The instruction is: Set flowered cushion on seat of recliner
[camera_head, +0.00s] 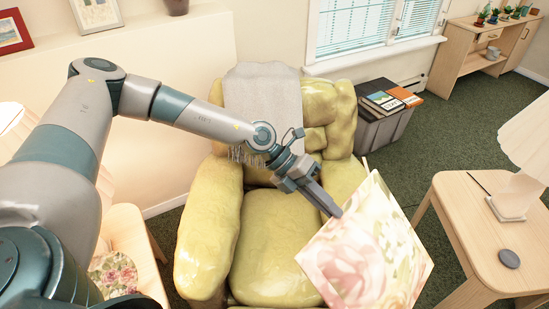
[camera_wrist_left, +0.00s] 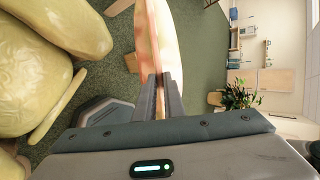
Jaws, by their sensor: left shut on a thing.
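The flowered cushion (camera_head: 368,250) is pale with pink roses. It hangs tilted from my left gripper (camera_head: 333,212), over the right side of the recliner in the head view. My left gripper is shut on the cushion's edge; in the left wrist view the cushion (camera_wrist_left: 152,38) stands on edge between the two fingers (camera_wrist_left: 160,92). The yellow-green recliner (camera_head: 203,240) stands in the middle, and its seat (camera_head: 268,255) looks bare. The cushion hides much of the recliner's right armrest. My right gripper is not in view.
A grey throw (camera_head: 262,98) drapes over the recliner's back. A wooden side table (camera_head: 470,215) with a lamp (camera_head: 520,180) stands at the right. Another table (camera_head: 130,235) at the left holds a flowered item (camera_head: 113,275). A grey box (camera_head: 378,130) with books stands behind the recliner.

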